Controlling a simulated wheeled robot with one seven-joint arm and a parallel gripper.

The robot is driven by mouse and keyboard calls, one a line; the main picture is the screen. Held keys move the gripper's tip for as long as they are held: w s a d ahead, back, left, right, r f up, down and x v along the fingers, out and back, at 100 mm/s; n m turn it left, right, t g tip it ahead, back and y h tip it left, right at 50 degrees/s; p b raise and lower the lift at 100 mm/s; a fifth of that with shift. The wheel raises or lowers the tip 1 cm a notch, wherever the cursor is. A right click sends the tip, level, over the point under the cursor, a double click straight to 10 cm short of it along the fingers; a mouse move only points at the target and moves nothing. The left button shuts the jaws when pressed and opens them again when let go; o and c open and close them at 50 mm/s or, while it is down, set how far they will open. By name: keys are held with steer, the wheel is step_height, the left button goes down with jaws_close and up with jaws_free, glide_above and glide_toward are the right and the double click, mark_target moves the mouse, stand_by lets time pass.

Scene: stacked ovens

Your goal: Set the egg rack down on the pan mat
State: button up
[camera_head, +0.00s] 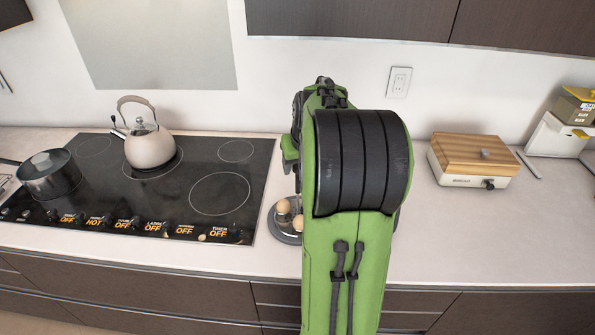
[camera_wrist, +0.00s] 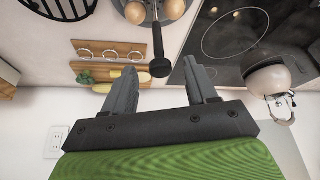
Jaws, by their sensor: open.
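The egg rack (camera_wrist: 133,14) is a round grey stand with several brown eggs and an upright post with a black knob; it is cut off by the top edge of the wrist view. In the head view its left part (camera_head: 283,237) shows beside my arm, on the counter right of the cooktop. My gripper (camera_wrist: 160,66) is open, with the knob between its fingertips and a gap on both sides. In the head view my arm hides the gripper. A black slatted piece (camera_wrist: 65,7) at the wrist view's upper left may be the pan mat; I cannot tell.
The cooktop (camera_head: 220,194) holds a kettle (camera_head: 150,146) and a pot (camera_head: 46,172). A wooden-lidded box (camera_head: 470,168) stands at the right, and the counter in front of it is clear. A wooden rack with rings (camera_wrist: 108,45) shows in the wrist view.

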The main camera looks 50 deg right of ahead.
steer(key=s+a+r+n, duration=0.15)
steer(key=a+r, duration=0.25)
steer(key=a, duration=0.4)
steer(key=s+a+r+n, duration=0.1)
steer(key=s+a+r, duration=0.15)
steer(key=a, duration=0.45)
steer(key=s+a+f+n+t+y, duration=0.1)
steer(key=s+a+f+n+y, duration=0.1)
steer(key=s+a, duration=1)
steer(key=shift+a+f+n, duration=0.25)
steer(key=shift+a+n, duration=0.6)
steer(key=shift+a, duration=0.2)
